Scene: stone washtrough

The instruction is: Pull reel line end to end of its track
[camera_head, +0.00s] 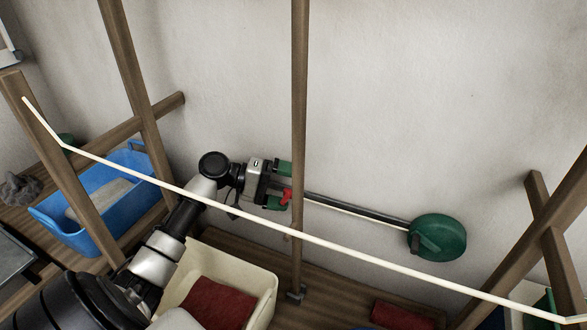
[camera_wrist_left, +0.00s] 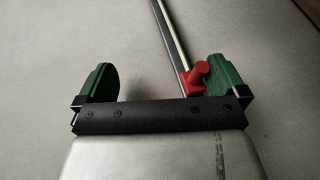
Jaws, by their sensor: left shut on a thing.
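The green reel (camera_head: 450,240) is on the wall at right. A dark straight track (camera_head: 355,211) with a pale line along it runs from the reel leftward to my left gripper (camera_head: 283,186). The red line end (camera_head: 287,196) is at the gripper's green fingers, at the track's visible left end. In the left wrist view the red line end (camera_wrist_left: 195,78) lies against the right finger, with a gap to the left finger; the part the jaws hold is hidden behind the black palm edge. My right gripper is out of view.
A wooden post (camera_head: 299,110) stands just in front of the track beside my gripper. A pale cord (camera_head: 380,262) crosses the foreground between wooden frames. Below are a cream tub (camera_head: 265,285) with red cloth and a blue tub (camera_head: 105,225) at left.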

